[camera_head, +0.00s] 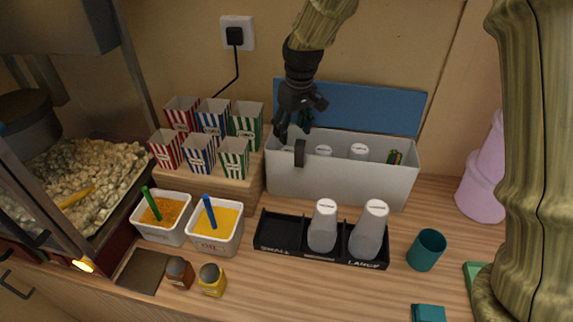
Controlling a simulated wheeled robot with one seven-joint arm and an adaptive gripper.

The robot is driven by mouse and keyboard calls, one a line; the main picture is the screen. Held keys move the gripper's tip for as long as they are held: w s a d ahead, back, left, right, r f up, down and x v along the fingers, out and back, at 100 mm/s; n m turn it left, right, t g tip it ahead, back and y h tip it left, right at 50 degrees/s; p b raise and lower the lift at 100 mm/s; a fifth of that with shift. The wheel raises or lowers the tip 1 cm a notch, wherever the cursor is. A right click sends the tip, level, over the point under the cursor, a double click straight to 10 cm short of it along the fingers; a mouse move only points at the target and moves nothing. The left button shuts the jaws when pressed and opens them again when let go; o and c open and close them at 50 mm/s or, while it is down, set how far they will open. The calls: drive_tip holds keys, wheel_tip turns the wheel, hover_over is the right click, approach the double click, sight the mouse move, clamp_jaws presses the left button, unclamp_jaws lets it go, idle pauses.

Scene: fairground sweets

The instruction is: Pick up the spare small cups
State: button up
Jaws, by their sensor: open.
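A white box (340,185) with its blue lid (350,107) open stands against the back wall. Inside it, pale cup stacks show in the middle (323,150) and farther right (358,151); another pale top (288,149) shows at the left, partly hidden. I cannot read which is the small size. My gripper (294,130) is open, pointing down over the left end of the box, above that left top. Whether it touches anything is unclear. A black tray (320,256) stands in front. Its left compartment, marked SMALL, is empty; cup stacks stand in the middle (322,226) and LARGE (369,231) compartments.
Striped popcorn boxes (198,155) stand on a wooden step left of the white box. Two tubs (215,243) and two shakers (211,280) stand left of the tray. A teal cup (426,250) stands right of it. Coloured sticks (395,157) show inside the box's right end.

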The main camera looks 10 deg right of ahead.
sight(290, 150)
drive_tip(key=f, duration=0.2)
drive_tip(key=f+p, duration=0.1)
drive_tip(key=f, duration=0.1)
drive_tip(key=shift+w+f, duration=0.1)
drive_tip(key=shift+w, duration=0.15)
drive_tip(key=shift+s+a+f+p, duration=0.1)
drive_tip(key=shift+f+p, duration=0.3)
drive_tip(key=shift+p, duration=0.1)
drive_tip(key=shift+w+a+f+p, duration=0.15)
drive_tip(key=shift+f+p, duration=0.2)
drive_tip(key=shift+f, duration=0.4)
drive_tip(key=shift+w+f+p, duration=0.1)
drive_tip(key=shift+f+p, duration=0.25)
drive_tip(key=shift+f, duration=0.4)
drive_tip(key=shift+w+a+f+p, duration=0.15)
drive_tip(key=shift+f+p, duration=0.2)
drive_tip(key=shift+f, duration=0.4)
drive_tip(key=c, duration=1.1)
drive_tip(key=shift+o, duration=0.2)
drive_tip(key=shift+r, duration=0.1)
